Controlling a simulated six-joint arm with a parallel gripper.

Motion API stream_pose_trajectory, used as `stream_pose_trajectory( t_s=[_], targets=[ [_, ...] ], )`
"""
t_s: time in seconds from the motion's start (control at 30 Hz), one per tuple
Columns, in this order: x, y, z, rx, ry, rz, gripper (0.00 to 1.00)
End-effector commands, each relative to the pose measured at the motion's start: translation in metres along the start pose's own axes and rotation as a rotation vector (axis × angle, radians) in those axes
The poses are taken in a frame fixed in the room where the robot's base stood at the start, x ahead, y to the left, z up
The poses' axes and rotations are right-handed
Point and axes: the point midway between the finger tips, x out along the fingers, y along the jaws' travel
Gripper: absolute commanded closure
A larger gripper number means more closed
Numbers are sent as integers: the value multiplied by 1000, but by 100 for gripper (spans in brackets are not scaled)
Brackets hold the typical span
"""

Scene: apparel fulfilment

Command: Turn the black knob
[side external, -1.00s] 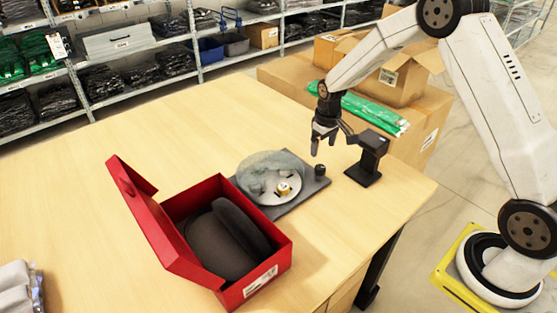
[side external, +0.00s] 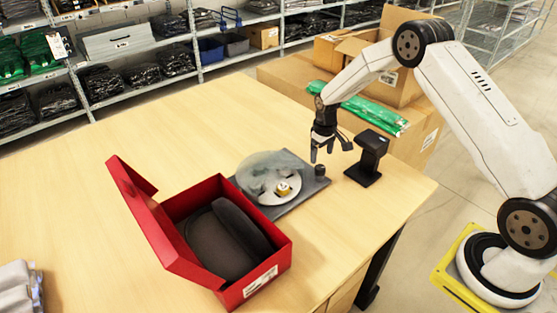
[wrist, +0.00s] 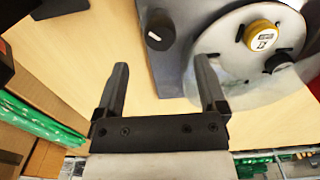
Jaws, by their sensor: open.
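The black knob (side external: 320,170) stands at the right end of a dark grey base plate (side external: 310,186) on the table. In the wrist view the knob (wrist: 159,30) has a white mark on top and lies beyond the fingertips, roughly between their lines. My gripper (side external: 321,158) is open and empty, above and close to the knob, with its fingers pointing down. It also shows in the wrist view (wrist: 163,65), apart from the knob. A round disc (side external: 270,190) under a clear cover sits on the plate, with a yellow-topped item (side external: 283,188) on it.
A black stand (side external: 367,160) is just right of my gripper. An open red box (side external: 265,277) with a dark item inside stands in front of the plate. Cardboard boxes and green packets (side external: 365,112) are behind.

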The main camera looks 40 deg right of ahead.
Motion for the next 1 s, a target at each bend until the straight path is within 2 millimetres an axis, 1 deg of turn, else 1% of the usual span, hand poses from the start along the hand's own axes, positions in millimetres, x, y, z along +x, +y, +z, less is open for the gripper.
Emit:
stream_pose_trajectory(
  t_s=[0.03,0.2,0.43,0.6,0.87,0.9,0.97,1.0],
  targets=[
    [7,0,0,0,-1,0,9],
    [27,0,0,0,-1,-1,9],
    [48,0,0,0,1,-1,9],
    [56,0,0,0,2,-1,9],
    [57,0,0,0,3,-1,9],
    [57,0,0,0,2,-1,13],
    [56,0,0,0,2,-1,32],
    [56,0,0,0,2,-1,44]
  ],
)
